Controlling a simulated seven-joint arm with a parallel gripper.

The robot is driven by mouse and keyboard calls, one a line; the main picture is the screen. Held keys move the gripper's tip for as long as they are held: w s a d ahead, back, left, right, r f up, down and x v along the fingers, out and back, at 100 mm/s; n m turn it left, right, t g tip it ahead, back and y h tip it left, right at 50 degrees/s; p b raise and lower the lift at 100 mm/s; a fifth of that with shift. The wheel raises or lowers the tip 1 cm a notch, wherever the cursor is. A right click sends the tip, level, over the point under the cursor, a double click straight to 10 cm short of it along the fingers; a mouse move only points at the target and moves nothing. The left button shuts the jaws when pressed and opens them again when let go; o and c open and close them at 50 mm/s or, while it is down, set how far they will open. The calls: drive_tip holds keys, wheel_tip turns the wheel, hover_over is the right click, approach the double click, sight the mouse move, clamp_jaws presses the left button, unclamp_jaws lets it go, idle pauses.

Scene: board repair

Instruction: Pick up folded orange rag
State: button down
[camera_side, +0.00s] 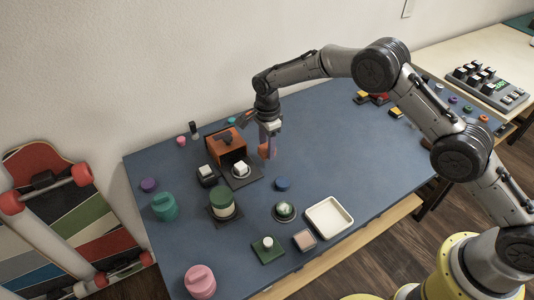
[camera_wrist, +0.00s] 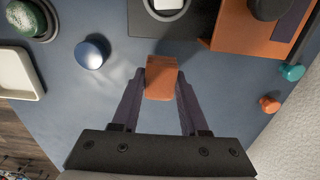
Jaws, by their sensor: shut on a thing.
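The folded orange rag (camera_wrist: 161,78) is a small orange block between the fingertips of my gripper (camera_wrist: 160,88) in the wrist view. Both fingers press on its sides. In the side view, my gripper (camera_side: 268,145) points down at the right of the orange box, and a bit of the rag (camera_side: 263,152) shows at the fingers. The rest of the rag is hidden by the fingers there. I cannot tell whether the rag touches the blue mat or is clear of it.
The orange box (camera_side: 222,150) stands close left of my gripper, with a black-and-white switch piece (camera_side: 241,169) before it. A blue knob (camera_side: 282,184), a green dome (camera_side: 284,210) and a white tray (camera_side: 329,217) lie toward the front. The mat (camera_side: 340,150) is clear to the right.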

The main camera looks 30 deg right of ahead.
drive_tip(key=s+d+r, duration=0.3)
drive_tip(key=s+r, duration=0.6)
drive_tip(key=s, duration=0.4)
drive_tip(key=shift+s+d+r, duration=0.3)
drive_tip(key=shift+d, duration=0.05)
drive_tip(key=c, duration=1)
unclamp_jaws()
clamp_jaws()
drive_tip(key=s+a+f, duration=0.4)
drive_tip(key=s+a, duration=0.6)
drive_tip(key=s, duration=0.4)
drive_tip(key=shift+d+f, duration=0.15)
drive_tip(key=shift+f, duration=2.95)
